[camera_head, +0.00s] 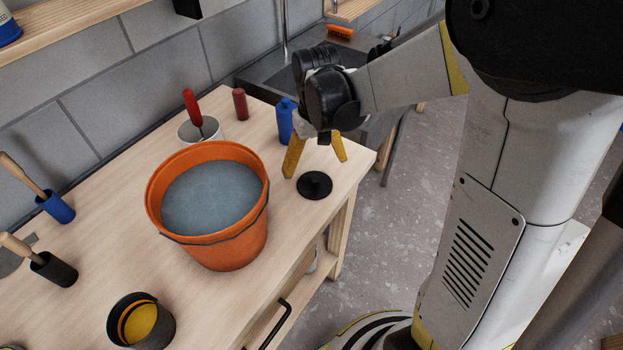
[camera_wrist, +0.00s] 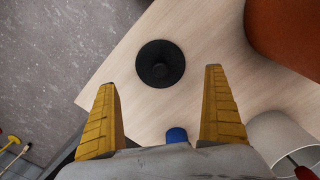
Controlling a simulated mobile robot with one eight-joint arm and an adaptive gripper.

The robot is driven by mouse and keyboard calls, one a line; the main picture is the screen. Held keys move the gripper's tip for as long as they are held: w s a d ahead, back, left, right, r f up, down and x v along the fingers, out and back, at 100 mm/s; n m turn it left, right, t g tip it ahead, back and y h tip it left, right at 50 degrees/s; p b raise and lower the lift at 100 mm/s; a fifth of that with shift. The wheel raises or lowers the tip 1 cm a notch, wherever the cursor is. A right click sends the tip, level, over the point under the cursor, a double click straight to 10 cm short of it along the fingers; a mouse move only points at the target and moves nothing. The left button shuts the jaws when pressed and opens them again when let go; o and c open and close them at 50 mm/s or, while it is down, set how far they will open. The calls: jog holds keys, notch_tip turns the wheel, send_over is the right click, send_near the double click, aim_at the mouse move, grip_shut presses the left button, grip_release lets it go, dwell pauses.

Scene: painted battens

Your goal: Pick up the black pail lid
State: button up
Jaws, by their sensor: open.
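The black pail lid (camera_head: 314,185) is a round dark disc with a small raised knob, lying flat on the wooden bench near its right end. It also shows in the wrist view (camera_wrist: 160,64), beyond my fingertips and roughly centred between them. My gripper (camera_head: 317,165) has yellow fingers spread apart and empty. It hangs above the bench, just behind the lid in the head view. In the wrist view, my gripper (camera_wrist: 162,88) shows both fingers wide apart, with nothing between them. The lid's whole outline is visible and the fingers appear apart from it.
An orange bucket (camera_head: 233,245) of greyish content stands left of the lid. A blue bottle (camera_head: 286,122), a dark red cylinder (camera_head: 240,104) and a white pot (camera_head: 187,132) with a red-handled tool stand behind. A sink (camera_head: 262,75) adjoins the bench. The bench edge is close to the lid.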

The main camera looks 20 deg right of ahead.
aim_at(315, 178)
notch_tip(315, 178, down, 6)
jog(key=b, duration=0.3)
jog(key=shift+s+f, duration=0.15)
jog(key=shift+c, duration=0.3)
jog(key=c, duration=1.1)
jog(key=shift+c, duration=0.2)
